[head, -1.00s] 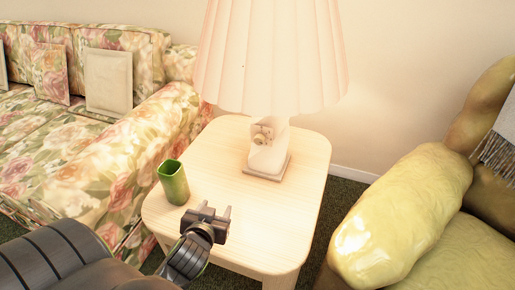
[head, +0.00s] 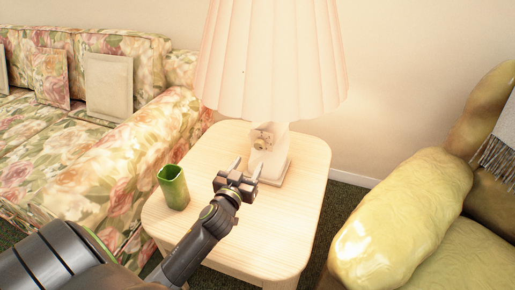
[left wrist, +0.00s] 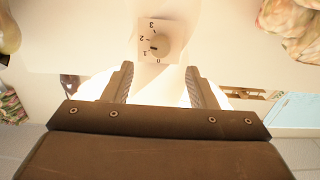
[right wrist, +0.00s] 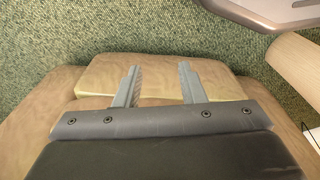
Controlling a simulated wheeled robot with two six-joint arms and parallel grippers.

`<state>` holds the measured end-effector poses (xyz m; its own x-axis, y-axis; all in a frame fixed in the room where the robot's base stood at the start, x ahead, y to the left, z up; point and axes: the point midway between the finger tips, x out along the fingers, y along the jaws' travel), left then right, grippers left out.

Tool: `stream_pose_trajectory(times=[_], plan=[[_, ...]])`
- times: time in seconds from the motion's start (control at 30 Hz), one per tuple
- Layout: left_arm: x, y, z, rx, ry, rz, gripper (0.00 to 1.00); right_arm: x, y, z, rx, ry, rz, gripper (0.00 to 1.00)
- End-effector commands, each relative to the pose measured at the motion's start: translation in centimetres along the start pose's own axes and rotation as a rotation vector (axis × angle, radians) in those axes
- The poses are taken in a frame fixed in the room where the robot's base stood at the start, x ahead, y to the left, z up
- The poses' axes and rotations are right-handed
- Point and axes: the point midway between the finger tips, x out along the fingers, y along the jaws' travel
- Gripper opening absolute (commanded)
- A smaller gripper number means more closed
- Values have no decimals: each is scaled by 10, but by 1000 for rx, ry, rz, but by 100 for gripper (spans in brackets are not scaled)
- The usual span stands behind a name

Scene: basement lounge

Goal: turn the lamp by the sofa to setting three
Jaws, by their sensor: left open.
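The lamp has a pleated pinkish shade (head: 272,60) that looks lit and a pale base (head: 267,165) on the side table (head: 300,215). A round dial (head: 262,138) is on the base's front. In the left wrist view the dial (left wrist: 160,45) carries the marks 0, 1, 2 and 3; its dark pointer mark seems to lie near 1, too small to be sure. My left gripper (head: 244,167) is open and empty, in front of the base and below the dial, with the dial just beyond its fingertips. My right gripper (right wrist: 159,68) is open and empty, outside the head view.
A green cup (head: 173,187) stands on the table left of my left arm. A floral sofa (head: 125,150) is at the left and a yellow-green armchair (head: 405,215) at the right. The table's right part is clear. Brown upholstery (right wrist: 90,85) and green carpet (right wrist: 110,25) lie beneath my right gripper.

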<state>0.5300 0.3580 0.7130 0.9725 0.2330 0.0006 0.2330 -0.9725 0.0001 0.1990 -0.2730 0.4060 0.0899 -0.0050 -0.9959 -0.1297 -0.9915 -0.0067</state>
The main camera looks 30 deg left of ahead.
Motion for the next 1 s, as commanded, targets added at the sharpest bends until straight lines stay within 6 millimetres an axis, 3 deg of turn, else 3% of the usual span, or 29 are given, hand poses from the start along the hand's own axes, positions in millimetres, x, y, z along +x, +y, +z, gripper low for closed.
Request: stream_pose_trajectory(times=[0.2,0.4,0.6,0.87,1.0], plan=[[46,0,0,1,1,0,52,-1,0,0,0,-1,0,36],[75,0,0,1,0,-1,52,-2,-1,0,0,-4,-2,36],[87,0,0,0,-1,-1,52,-9,-1,-4,-1,6,-4,36],[88,0,0,0,-1,-1,52,-9,-1,-2,0,-1,-4,36],[88,0,0,0,-1,-1,38,-8,-1,-1,0,-2,-4,36]])
